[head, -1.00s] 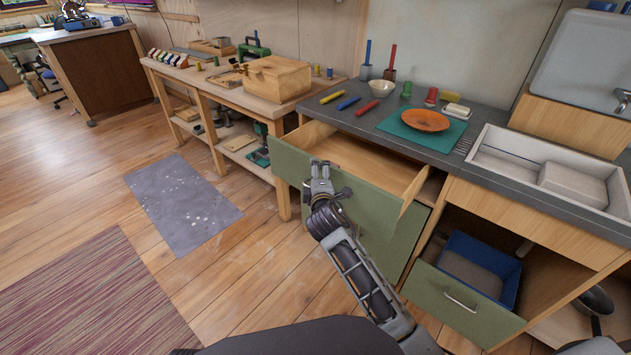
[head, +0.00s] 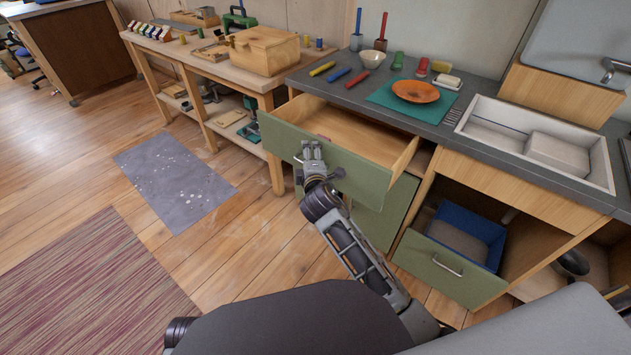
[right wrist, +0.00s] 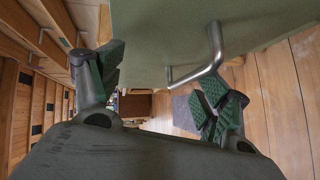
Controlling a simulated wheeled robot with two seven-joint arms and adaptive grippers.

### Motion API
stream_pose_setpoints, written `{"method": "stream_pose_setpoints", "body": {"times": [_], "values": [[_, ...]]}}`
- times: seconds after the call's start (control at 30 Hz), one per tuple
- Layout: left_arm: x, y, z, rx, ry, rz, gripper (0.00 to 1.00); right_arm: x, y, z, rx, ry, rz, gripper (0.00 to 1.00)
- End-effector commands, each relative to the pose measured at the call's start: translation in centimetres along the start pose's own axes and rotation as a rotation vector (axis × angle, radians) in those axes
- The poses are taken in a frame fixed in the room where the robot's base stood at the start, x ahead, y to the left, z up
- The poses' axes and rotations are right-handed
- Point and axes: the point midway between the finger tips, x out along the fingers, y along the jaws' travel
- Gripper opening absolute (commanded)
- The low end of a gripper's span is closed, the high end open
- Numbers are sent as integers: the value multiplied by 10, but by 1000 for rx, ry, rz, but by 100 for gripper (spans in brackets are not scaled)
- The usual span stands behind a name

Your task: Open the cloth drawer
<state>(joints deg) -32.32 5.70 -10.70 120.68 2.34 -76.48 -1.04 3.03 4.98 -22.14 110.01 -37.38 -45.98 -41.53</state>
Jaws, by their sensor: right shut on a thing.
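The green-fronted top drawer (head: 350,168) below the counter is pulled well out, and its wooden inside shows. A small reddish patch shows at its front rim; I cannot tell what it is. My right gripper (head: 313,150) is at the drawer front, shut on its metal handle. In the right wrist view, the handle (right wrist: 214,50) passes between the fingers of the right gripper (right wrist: 160,88), close to the right-hand finger. No cloth is clearly visible in the drawer. My left gripper is not in view.
A lower drawer (head: 440,272) holding a blue bin (head: 468,232) stands open to the right. The counter (head: 440,130) carries a bowl, an orange plate and several tools. A workbench (head: 190,60) stands left.

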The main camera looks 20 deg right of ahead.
Motion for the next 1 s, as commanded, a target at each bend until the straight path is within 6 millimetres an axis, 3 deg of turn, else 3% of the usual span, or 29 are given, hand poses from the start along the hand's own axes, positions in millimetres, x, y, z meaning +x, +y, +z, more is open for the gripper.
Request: {"method": "stream_pose_setpoints", "body": {"times": [0.03,0.47,0.5,0.6,1.0], "values": [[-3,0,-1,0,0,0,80,-5,23,0,-2,1,41,57],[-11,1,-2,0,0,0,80,-23,22,1,-3,1,41,56],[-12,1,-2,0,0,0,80,-24,21,1,-3,1,41,55],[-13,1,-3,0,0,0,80,-29,19,0,-1,1,36,32],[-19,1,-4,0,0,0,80,-46,10,0,1,1,25,32]]}}
